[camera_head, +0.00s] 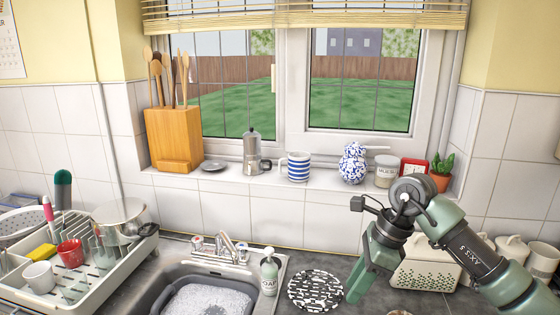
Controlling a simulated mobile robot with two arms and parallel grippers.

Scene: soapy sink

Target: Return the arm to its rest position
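My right arm comes in from the lower right, and its green gripper (360,280) points down over the counter, just right of a black-and-white patterned round mat (315,290). Its fingers are seen nearly side-on, so I cannot tell whether they are open or shut. I see nothing held between them. My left arm and gripper are not in view.
The sink holds a grey basin of suds (208,299), with a soap bottle (269,272) beside it. A dish rack (85,285) with cups and a pot stands at left. A perforated cream container (425,272) is close behind my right gripper. The windowsill (225,186) holds several items.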

